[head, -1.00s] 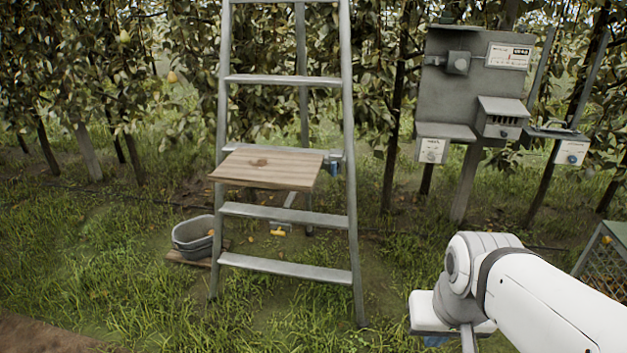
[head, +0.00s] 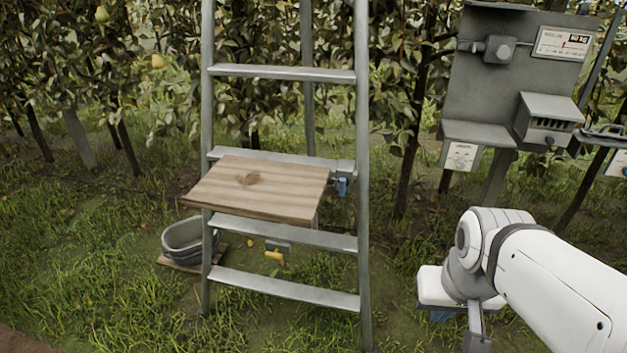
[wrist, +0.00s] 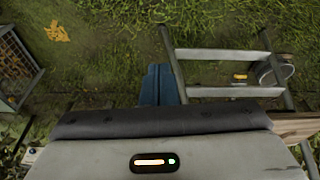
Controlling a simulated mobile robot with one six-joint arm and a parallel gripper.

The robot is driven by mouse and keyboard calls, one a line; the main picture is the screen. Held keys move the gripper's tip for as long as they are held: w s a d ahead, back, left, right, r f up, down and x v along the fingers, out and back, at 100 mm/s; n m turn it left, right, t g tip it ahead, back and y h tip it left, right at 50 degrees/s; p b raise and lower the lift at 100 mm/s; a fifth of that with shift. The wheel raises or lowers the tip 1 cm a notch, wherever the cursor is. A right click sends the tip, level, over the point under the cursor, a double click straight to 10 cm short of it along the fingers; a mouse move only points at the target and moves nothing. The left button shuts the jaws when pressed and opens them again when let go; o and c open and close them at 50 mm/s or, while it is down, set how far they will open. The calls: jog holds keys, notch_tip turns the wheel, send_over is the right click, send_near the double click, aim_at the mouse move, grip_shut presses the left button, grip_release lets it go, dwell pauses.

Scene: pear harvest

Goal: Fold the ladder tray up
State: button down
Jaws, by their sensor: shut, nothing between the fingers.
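The ladder tray (head: 270,190) is a wooden board that stands out roughly level from the front of the grey metal ladder (head: 363,120), at a middle rung. A small blue part (head: 342,187) hangs beside the tray's right end, near the right rail. In the wrist view the ladder (wrist: 220,54) runs across the upper right, and a strip of the wooden tray (wrist: 297,127) shows at the right edge. My gripper shows in the wrist view as blue fingers (wrist: 162,85), shut and empty, over grass. In the head view my gripper is right of the ladder, apart from the tray.
A grey tub (head: 183,240) stands on a wooden board left of the ladder's foot. A yellow-handled item (head: 274,255) shows behind the lower rungs. A grey panel with boxes (head: 500,90) stands at the right. Grass between ladder and panel is open. Trees line the back.

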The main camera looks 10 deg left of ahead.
jog(key=shift+w+d, duration=0.1)
jog(key=shift+w, duration=0.15)
jog(key=shift+r, duration=0.1)
